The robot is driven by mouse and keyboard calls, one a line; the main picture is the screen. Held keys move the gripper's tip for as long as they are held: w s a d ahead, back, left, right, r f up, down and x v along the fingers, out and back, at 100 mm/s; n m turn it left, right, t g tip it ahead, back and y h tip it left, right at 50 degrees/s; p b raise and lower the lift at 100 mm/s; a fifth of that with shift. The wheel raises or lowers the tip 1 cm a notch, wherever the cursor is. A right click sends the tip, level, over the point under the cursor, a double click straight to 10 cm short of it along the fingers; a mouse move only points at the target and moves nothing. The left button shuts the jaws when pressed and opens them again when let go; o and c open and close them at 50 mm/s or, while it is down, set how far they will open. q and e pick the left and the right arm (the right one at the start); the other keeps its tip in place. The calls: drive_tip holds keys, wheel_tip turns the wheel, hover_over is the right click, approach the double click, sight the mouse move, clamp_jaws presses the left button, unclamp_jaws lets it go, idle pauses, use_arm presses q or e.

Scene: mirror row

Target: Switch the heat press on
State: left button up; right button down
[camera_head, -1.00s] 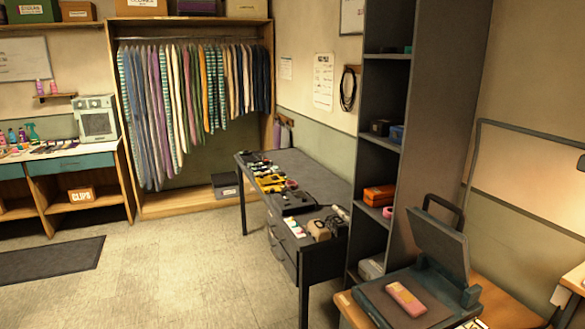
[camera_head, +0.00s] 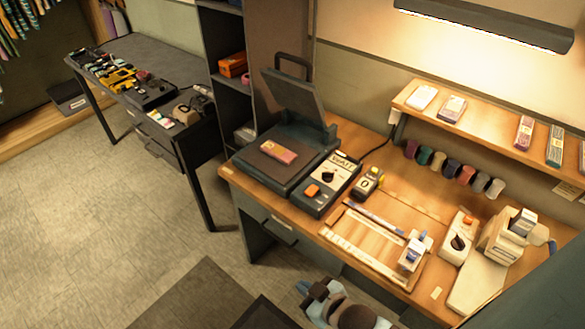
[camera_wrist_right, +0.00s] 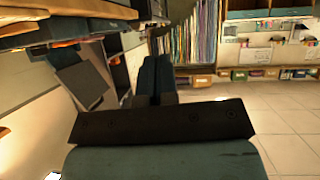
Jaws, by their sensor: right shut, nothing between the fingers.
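The heat press (camera_head: 262,178) stands at the left end of the wooden bench, with its lid (camera_head: 292,95) raised. A pink item (camera_head: 278,151) lies on its lower plate. Its control box (camera_head: 328,182) carries a small display that seems to read "WAIT", a black knob (camera_head: 328,176) and an orange switch (camera_head: 312,190). I cannot tell the switch's position. My right gripper (camera_head: 314,291) is low at the bottom of the head view, in front of the bench and apart from the press. Its dark fingers (camera_wrist_right: 154,78) are shut and empty in the wrist view. My left gripper is not in view.
Right of the press are a small yellow-and-black device (camera_head: 368,182), a ruler-like board (camera_head: 370,245) and a white machine (camera_head: 510,235). Several thread spools (camera_head: 438,163) line the wall below a shelf (camera_head: 480,128). A dark desk (camera_head: 150,60) stands left. The floor (camera_head: 110,215) between is clear.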

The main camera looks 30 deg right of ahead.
drive_tip(key=w+a+r+n+g+y+b, duration=0.2)
drive_tip(key=w+a+r+n+y, duration=0.5)
drive_tip(key=n, duration=0.5)
drive_tip(key=w+a+r+n+g+y+b, duration=0.2)
drive_tip(key=w+a+r+n+y, duration=0.2)
drive_tip(key=w+r+n+y, duration=0.6)
drive_tip(key=w+d+f+n+g+h+b, duration=0.4)
drive_tip(key=d+f+n+g+h, duration=0.45)
drive_tip(key=d+n+h, duration=0.55)
drive_tip(key=w+d+r+h, duration=0.2)
drive_tip(key=w+d+h, duration=0.1)
drive_tip(key=d, duration=0.4)
drive_tip(key=w+d+r+h+b, duration=0.1)
drive_tip(key=w+d+r+h, duration=0.1)
drive_tip(key=d, duration=0.5)
drive_tip(key=shift+w+r+h, duration=0.35)
drive_tip(key=shift+w+h, duration=0.25)
drive_tip(key=shift+h, duration=0.1)
drive_tip(key=shift+t, duration=0.25)
